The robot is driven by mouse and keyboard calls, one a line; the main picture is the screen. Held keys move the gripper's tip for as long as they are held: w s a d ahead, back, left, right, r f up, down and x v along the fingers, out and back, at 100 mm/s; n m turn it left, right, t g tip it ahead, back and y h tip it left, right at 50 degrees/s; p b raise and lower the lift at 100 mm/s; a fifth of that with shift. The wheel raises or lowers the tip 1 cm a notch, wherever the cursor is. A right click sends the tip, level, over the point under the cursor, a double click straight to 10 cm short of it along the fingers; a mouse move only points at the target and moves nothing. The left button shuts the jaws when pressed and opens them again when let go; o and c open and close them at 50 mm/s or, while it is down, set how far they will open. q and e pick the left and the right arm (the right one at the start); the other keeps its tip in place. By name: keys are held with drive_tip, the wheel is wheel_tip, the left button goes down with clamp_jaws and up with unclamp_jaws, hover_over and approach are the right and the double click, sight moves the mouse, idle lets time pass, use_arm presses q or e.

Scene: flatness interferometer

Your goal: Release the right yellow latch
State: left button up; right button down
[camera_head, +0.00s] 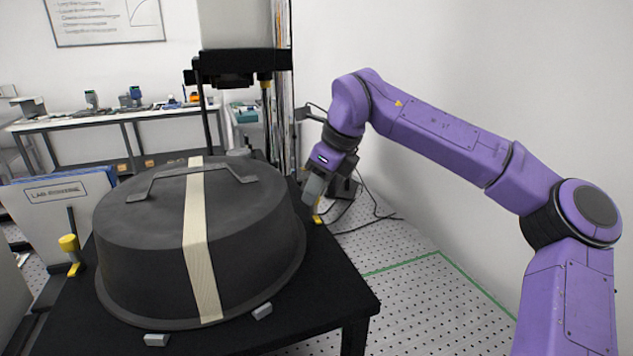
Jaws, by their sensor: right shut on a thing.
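My right gripper (315,196) reaches down at the right edge of the black table and is shut on the right yellow latch (318,217). Only a small yellow part of this latch shows below the fingers; the rest is hidden by the gripper. A large round dark grey cover (140,240) with a handle and a cream strap (199,240) across it sits on the table, just left of my right gripper. The left yellow latch (69,243) stands upright at the table's left side. My left gripper is not in view.
The black table (330,290) has bare room at its front right. Small grey blocks (156,339) lie by the cover's front rim. A dark stand (240,61) rises behind the cover. Cables (372,205) lie right of the gripper. A sign board (55,205) stands at left.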

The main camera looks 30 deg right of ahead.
idle(0.6)
drive_tip(key=c, duration=0.9)
unclamp_jaws()
drive_tip(key=shift+c, duration=0.2)
drive_tip(key=b+v, duration=0.1)
drive_tip(key=v, duration=0.9)
drive_tip(key=shift+d+r, duration=0.15)
drive_tip(key=shift+r, duration=0.1)
